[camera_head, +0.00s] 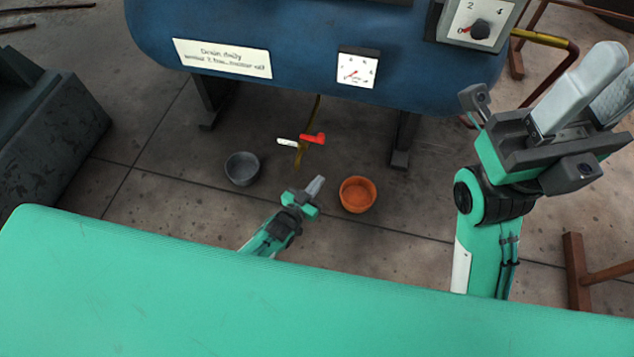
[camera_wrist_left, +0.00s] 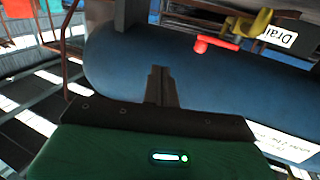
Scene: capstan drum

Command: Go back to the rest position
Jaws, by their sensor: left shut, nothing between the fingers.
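My left gripper (camera_head: 317,183) is shut and empty. In the head view it is low over the floor, between a grey pot (camera_head: 242,169) and an orange pot (camera_head: 357,195), and appears closer to the orange one. In the left wrist view its closed fingers (camera_wrist_left: 159,84) stand together in front of the blue tank. My right gripper (camera_head: 602,88) is raised at the upper right of the head view, its two pale fingers side by side. The gap between them is not clear. No object shows in it.
The blue tank (camera_head: 300,65) with a label and gauges spans the back. A red valve handle (camera_head: 314,138) hangs below it and also shows in the left wrist view (camera_wrist_left: 216,43). A dark block (camera_head: 55,125) stands left. A green surface (camera_head: 250,310) fills the front.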

